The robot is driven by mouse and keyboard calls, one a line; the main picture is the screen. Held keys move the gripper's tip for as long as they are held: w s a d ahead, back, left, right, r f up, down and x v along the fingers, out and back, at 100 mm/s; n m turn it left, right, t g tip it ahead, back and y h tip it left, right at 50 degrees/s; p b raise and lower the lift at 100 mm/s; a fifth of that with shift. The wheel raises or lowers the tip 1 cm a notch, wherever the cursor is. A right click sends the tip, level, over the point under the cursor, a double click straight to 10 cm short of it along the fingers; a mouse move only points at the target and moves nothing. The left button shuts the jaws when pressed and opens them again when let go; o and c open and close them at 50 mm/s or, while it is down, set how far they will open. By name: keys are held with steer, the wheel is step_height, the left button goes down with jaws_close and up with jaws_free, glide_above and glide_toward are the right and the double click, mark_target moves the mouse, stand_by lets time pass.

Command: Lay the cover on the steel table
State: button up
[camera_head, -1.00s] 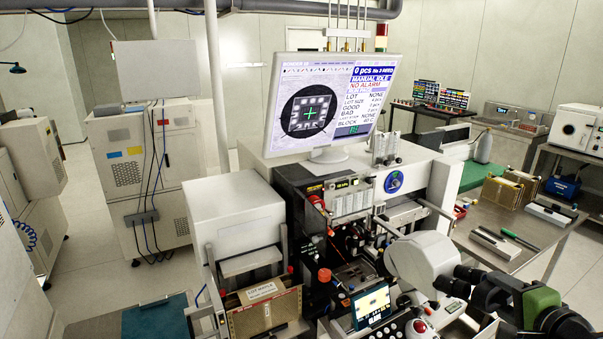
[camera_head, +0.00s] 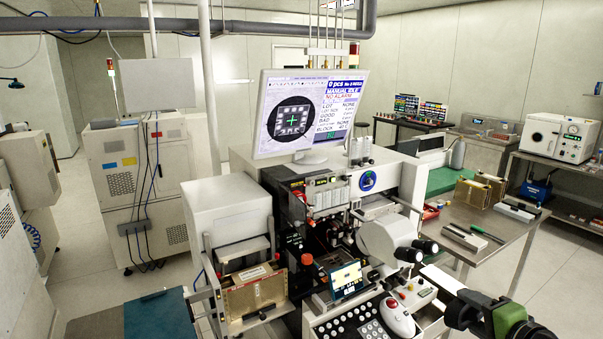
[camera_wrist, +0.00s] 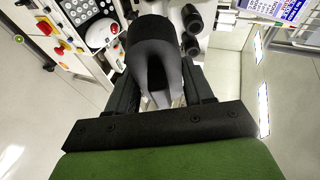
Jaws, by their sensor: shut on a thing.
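My gripper (camera_head: 457,311) is at the lower right of the head view, in front of the bonding machine's microscope. In the wrist view my gripper (camera_wrist: 158,92) has its black fingers on either side of a dark grey, rounded piece (camera_wrist: 155,50). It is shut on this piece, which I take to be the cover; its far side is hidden. The steel table (camera_head: 487,257) stands to the right in the head view, behind and apart from my gripper. Its right part has a clear strip of bare top.
The wire bonder with its monitor (camera_head: 310,115) fills the middle. The microscope (camera_head: 385,238) and control panel (camera_head: 345,328) lie close to my gripper. The table holds brown boxes (camera_head: 473,192), pale bars (camera_head: 464,238) and a green mat (camera_head: 450,178). Floor shows at lower right.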

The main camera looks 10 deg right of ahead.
steer(key=w+a+f+n+g+y, duration=0.1)
steer(key=a+f+n+g+y, duration=0.1)
steer(key=a+f, duration=0.5)
steer(key=w+a+f+n+g+y+b, duration=0.1)
steer(key=a+f+n+y, duration=0.4)
steer(key=a, duration=0.5)
steer(key=w+a+f+n+g+y+b, duration=0.1)
steer(key=w+a+f+n+g+y, duration=0.1)
steer(key=a+f, duration=0.7)
steer(key=shift+w+f+n+g+y, duration=0.15)
steer(key=shift+w+n+g+y, duration=0.25)
steer(key=shift+n+y, duration=0.6)
